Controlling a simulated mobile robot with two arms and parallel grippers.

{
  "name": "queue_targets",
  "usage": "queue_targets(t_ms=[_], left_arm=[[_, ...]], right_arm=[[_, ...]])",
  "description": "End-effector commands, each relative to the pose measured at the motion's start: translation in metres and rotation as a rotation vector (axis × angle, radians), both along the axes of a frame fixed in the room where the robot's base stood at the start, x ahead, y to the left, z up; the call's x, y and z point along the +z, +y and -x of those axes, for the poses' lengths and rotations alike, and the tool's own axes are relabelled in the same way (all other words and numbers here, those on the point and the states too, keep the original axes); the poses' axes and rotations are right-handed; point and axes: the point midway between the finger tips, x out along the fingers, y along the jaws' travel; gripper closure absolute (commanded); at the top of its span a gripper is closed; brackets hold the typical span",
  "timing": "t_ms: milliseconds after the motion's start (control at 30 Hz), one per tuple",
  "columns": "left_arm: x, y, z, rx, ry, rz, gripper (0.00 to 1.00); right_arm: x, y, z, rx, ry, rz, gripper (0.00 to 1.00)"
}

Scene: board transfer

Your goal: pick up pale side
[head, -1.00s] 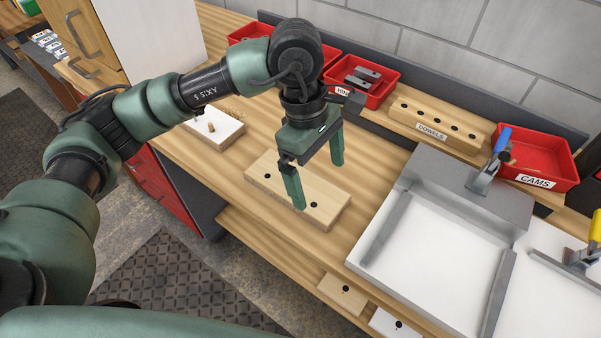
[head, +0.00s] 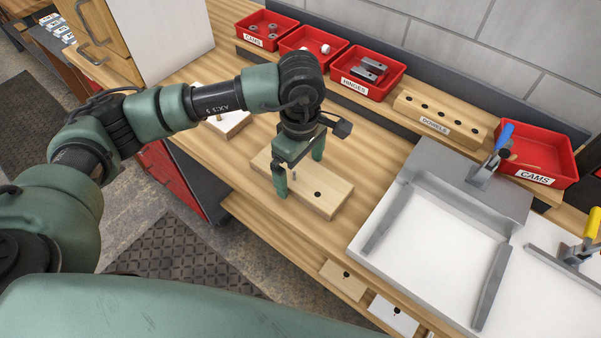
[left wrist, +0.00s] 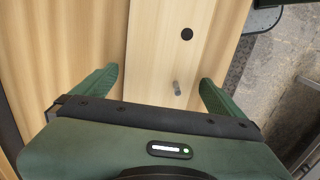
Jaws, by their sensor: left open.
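The pale side is a pale wooden board (head: 333,197) lying flat on the workbench. A dark hole shows in its right part in the head view. My left gripper (head: 300,173) is open above the board's left part, one finger at the near long edge and the other at the far edge. In the left wrist view the board (left wrist: 160,50) runs between the spread fingers of my left gripper (left wrist: 156,88), and a small grey pin stands on it near the jaws. I cannot tell whether the fingers touch the board. My right gripper is out of view.
A white board (head: 228,122) with small pegs lies behind my left arm. Red bins (head: 367,72) and a wooden dowel block (head: 440,118) line the back. A grey fixture (head: 435,235) with a clamp stands to the right. Bench surface beside the board is clear.

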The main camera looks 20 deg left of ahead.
Motion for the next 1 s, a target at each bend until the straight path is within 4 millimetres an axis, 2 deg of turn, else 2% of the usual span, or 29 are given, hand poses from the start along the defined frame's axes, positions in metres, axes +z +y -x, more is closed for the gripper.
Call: queue_targets(t_ms=[67,300,333,367,633,767,867,1000], left_arm=[[0.000,0.000,0.000,0.000,0.000,0.000,0.00],[0.000,0.000,0.000,0.000,0.000,0.000,0.67],[0.000,0.000,0.000,0.000,0.000,0.000,0.75],[0.001,0.000,0.000,0.000,-0.002,0.002,0.78],[0.003,0.000,-0.001,0.000,-0.002,0.002,0.78],[0.010,-0.001,-0.001,0.000,-0.004,0.001,0.78],[0.023,-0.001,-0.002,0.000,-0.006,0.002,0.78],[0.051,-0.001,-0.002,-0.001,-0.009,0.003,0.78]], right_arm=[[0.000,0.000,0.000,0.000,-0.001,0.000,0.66],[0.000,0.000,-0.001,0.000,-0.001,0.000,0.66],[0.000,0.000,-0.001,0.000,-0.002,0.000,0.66],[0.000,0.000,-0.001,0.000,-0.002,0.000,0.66],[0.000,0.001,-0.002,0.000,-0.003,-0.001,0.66],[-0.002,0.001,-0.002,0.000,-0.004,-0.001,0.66],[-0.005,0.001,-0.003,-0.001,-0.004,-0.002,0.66],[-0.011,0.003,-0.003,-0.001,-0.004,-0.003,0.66]])
